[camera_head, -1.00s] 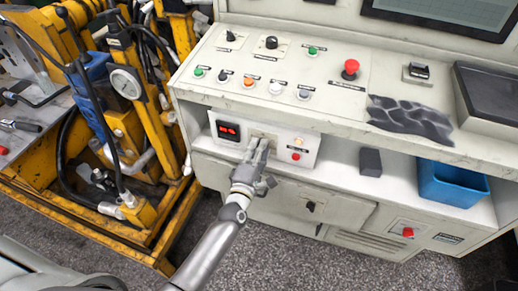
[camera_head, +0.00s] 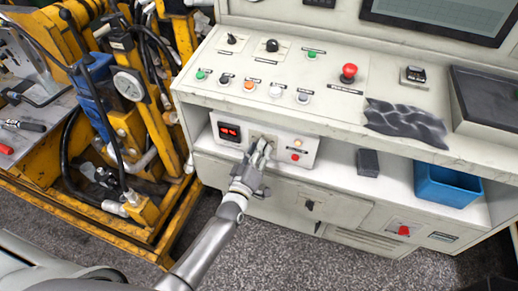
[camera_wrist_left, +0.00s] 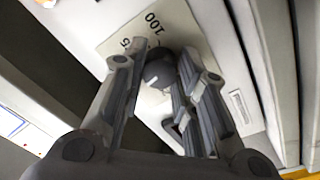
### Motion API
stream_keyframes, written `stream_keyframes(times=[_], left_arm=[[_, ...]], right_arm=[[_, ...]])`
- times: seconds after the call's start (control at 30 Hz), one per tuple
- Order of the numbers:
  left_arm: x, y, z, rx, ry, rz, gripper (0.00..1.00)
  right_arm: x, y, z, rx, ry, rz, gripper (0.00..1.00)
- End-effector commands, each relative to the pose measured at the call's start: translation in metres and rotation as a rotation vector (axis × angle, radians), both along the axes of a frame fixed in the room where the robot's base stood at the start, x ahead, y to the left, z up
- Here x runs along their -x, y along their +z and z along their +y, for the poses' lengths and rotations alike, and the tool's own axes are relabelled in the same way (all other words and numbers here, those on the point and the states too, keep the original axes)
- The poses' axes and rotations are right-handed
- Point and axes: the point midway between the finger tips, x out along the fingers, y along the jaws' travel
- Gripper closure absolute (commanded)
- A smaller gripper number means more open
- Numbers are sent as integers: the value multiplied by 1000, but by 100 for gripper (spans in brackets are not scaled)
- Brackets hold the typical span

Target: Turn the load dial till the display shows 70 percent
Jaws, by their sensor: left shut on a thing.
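The load dial (camera_wrist_left: 158,72) is a dark round knob on a pale scale plate (camera_wrist_left: 128,28) marked "100" and what looks like "75" in the left wrist view. My left gripper (camera_wrist_left: 160,80) is shut on the dial, one finger on each side of it. In the head view my left gripper (camera_head: 262,147) reaches the small control box below the console top and hides most of the dial. The red-lit display (camera_head: 229,132) sits left of the dial; its digits are too small to read surely. My right gripper is not in view.
Right of the dial are small white and red buttons (camera_head: 295,156). A dark block (camera_head: 368,163) and a blue bin (camera_head: 447,186) stand on the shelf. The console top's edge overhangs the shelf. Yellow machinery (camera_head: 150,150) stands at the left.

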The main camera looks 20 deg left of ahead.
Motion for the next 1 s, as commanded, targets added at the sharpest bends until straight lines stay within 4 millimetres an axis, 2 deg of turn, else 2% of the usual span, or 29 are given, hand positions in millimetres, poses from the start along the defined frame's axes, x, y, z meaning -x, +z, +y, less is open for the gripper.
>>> stream_keyframes(times=[0.6,1.0], left_arm=[[1,-1,0,-584,-3,-14,96],[1,-1,0,-887,-2,-24,96]], right_arm=[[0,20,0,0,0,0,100],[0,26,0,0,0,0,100]])
